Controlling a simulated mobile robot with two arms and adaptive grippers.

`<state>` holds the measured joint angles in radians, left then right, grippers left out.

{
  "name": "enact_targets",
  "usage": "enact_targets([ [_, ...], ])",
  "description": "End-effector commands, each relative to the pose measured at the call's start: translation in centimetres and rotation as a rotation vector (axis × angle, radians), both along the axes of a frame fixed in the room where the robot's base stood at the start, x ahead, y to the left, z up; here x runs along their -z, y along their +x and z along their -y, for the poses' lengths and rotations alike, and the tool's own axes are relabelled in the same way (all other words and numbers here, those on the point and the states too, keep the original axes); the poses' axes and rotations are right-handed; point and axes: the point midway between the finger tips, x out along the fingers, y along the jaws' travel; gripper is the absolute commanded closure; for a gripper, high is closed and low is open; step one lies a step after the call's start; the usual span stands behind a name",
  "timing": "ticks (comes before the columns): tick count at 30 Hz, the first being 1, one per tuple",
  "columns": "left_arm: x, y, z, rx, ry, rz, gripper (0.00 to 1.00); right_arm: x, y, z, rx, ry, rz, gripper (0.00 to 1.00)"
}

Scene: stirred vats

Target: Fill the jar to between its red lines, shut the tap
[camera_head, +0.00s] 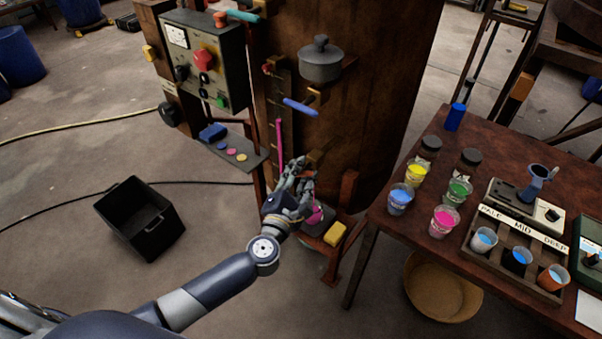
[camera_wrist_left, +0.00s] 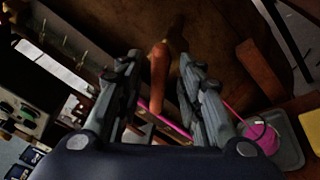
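My left gripper (camera_head: 300,174) is at the lower front of the big brown vat; the right gripper is not in view. In the left wrist view my left gripper (camera_wrist_left: 158,60) is open, with an orange-brown handle (camera_wrist_left: 160,72), seemingly the tap's, between its fingers; contact cannot be told. The jar (camera_head: 315,214), with pink in it, stands low below the gripper, partly hidden by it. In the wrist view the jar (camera_wrist_left: 264,138) is at lower right, on a grey tray, and a thin pink streak runs down toward it. Its red lines cannot be made out.
A yellow sponge (camera_head: 335,234) lies beside the jar. A control box (camera_head: 205,60) and small shelf (camera_head: 240,151) stand left of the vat. A table (camera_head: 390,222) with paint cups is at right. A black crate (camera_head: 140,218) sits on the floor at left.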

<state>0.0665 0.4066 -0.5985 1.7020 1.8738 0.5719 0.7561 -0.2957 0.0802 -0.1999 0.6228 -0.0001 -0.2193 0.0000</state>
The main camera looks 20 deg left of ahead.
Motion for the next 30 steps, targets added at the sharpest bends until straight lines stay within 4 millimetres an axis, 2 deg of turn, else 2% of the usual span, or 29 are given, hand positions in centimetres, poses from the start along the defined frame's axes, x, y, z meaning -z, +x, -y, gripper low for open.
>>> enact_targets([
  [1,0.0,0.0,0.0,0.0,0.0,0.0,0.7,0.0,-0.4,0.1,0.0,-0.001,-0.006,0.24],
  [5,0.0,0.0,0.0,0.0,0.0,0.0,1.0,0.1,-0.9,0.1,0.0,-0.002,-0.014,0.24],
  [17,0.0,0.0,0.0,-0.002,0.033,0.013,1.0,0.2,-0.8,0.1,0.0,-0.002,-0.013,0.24],
  [30,0.1,0.1,-0.2,-0.006,0.305,0.115,1.0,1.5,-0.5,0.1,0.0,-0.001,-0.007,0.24],
])
